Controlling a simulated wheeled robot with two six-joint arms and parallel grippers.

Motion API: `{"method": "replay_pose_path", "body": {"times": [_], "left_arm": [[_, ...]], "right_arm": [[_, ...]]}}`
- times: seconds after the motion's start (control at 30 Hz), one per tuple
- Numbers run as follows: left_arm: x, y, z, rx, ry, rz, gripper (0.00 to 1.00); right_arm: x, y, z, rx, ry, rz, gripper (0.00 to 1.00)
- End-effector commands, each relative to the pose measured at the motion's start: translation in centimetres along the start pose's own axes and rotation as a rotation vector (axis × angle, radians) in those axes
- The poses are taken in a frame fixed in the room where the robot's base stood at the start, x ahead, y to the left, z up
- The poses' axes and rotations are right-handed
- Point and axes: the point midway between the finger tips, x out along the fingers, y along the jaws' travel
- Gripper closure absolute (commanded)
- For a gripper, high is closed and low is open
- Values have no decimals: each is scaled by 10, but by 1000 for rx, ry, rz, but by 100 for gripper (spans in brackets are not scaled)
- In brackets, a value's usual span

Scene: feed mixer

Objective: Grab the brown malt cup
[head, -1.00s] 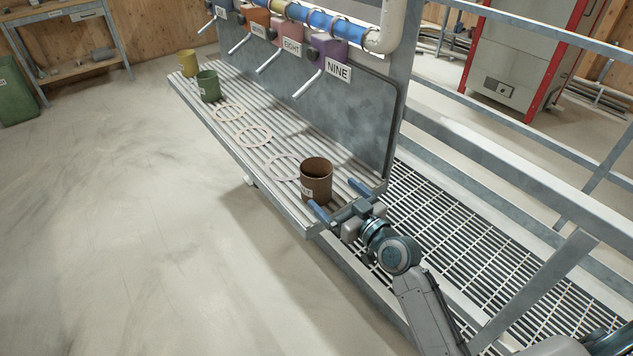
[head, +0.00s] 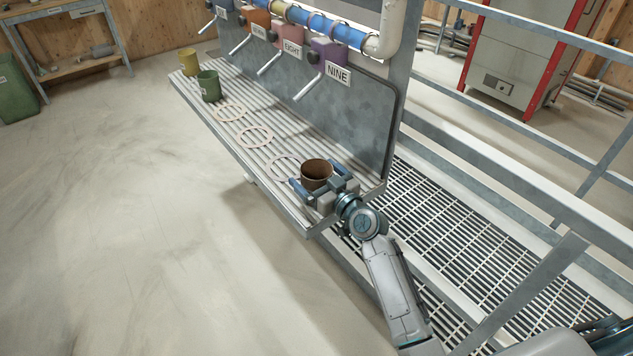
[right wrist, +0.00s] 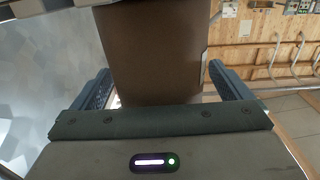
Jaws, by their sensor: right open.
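The brown malt cup (head: 316,172) stands upright on the ribbed shelf near its right end. Its lower part is hidden behind my right gripper. My right gripper (head: 316,178) is open, with one finger on each side of the cup. In the right wrist view the cup (right wrist: 152,52) fills the space between the two blue fingers (right wrist: 160,88). A gap shows on both sides, more clearly on the right. My left gripper is not in view.
The ribbed shelf (head: 232,142) also carries a green cup (head: 209,86), a yellow cup (head: 188,62) and several pale rings (head: 256,136). Levers and labelled boxes, one marked NINE (head: 329,60), hang above. A grey back panel (head: 350,115) stands behind, and metal railings (head: 490,170) run at right.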

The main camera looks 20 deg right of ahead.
Motion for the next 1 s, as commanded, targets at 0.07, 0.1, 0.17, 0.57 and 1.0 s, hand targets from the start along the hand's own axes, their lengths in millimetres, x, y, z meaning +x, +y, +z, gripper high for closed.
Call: {"method": "replay_pose_path", "body": {"times": [0.07, 0.1, 0.17, 0.57, 1.0], "left_arm": [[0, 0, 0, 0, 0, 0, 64], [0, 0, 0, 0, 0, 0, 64], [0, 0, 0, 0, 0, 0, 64], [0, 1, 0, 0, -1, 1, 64], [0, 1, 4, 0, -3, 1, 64]], "right_arm": [[0, 0, 0, 0, 0, 0, 2], [0, 0, 0, 0, 0, 0, 8], [0, 0, 0, 0, 0, 0, 20], [0, 0, 0, 0, 0, 0, 51], [0, 0, -40, -4, 4, 1, 51]]}}
